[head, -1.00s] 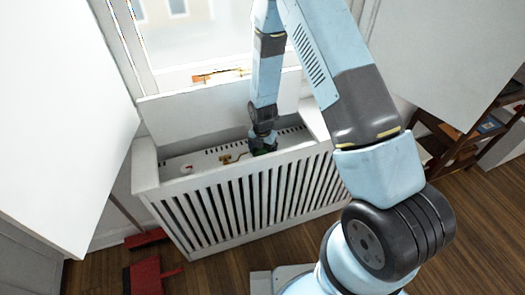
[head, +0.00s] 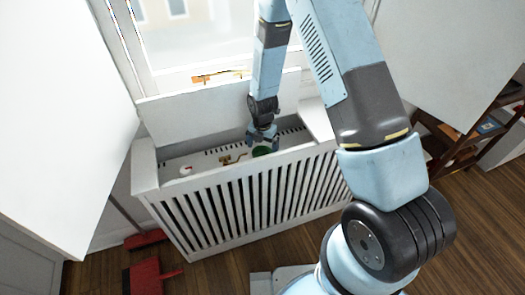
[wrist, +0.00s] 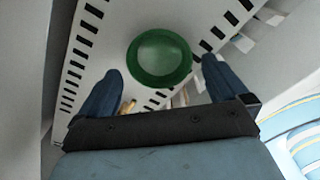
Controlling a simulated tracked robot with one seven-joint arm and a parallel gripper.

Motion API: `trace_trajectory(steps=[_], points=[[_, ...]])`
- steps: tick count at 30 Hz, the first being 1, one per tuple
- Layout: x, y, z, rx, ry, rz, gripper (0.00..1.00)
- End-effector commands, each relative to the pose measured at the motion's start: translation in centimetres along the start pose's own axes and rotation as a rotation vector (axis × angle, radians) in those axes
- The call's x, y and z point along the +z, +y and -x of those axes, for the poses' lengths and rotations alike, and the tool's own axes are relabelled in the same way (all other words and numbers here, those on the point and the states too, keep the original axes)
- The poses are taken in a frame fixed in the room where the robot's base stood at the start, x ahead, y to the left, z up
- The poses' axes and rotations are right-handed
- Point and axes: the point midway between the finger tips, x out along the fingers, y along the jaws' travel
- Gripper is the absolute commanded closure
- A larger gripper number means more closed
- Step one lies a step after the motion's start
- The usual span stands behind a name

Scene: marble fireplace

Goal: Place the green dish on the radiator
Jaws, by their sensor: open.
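The green dish (head: 262,151) rests on the white slotted top of the radiator (head: 205,158), inside the white slatted cover. In the wrist view the dish (wrist: 159,57) is round with a paler middle, and it lies beyond my fingertips, between their lines. My gripper (head: 263,140) is just above the dish in the head view, partly hiding it. In the wrist view my gripper (wrist: 160,80) has its two blue fingers spread wide, with nothing between them. The fingers look clear of the dish.
The slatted cover (head: 240,200) has a raised front edge around the radiator. A small white-and-red item (head: 186,170) and a brass-coloured fitting (head: 232,159) are left of the dish. A window stands behind. A red object (head: 150,275) lies on the wooden floor.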

Motion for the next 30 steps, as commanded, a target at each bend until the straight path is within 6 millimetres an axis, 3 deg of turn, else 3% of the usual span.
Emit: trace_trajectory(steps=[12, 18, 26, 30], points=[[0.1, 0.0, 6.5, 0.003, -0.001, -0.001, 0.00], [0.0, 0.0, 8.2, 0.001, 0.000, 0.000, 0.00], [0.0, 0.0, 8.7, 0.001, -0.001, -0.005, 0.00], [0.5, -0.4, 10.4, 0.010, -0.014, -0.065, 0.00]])
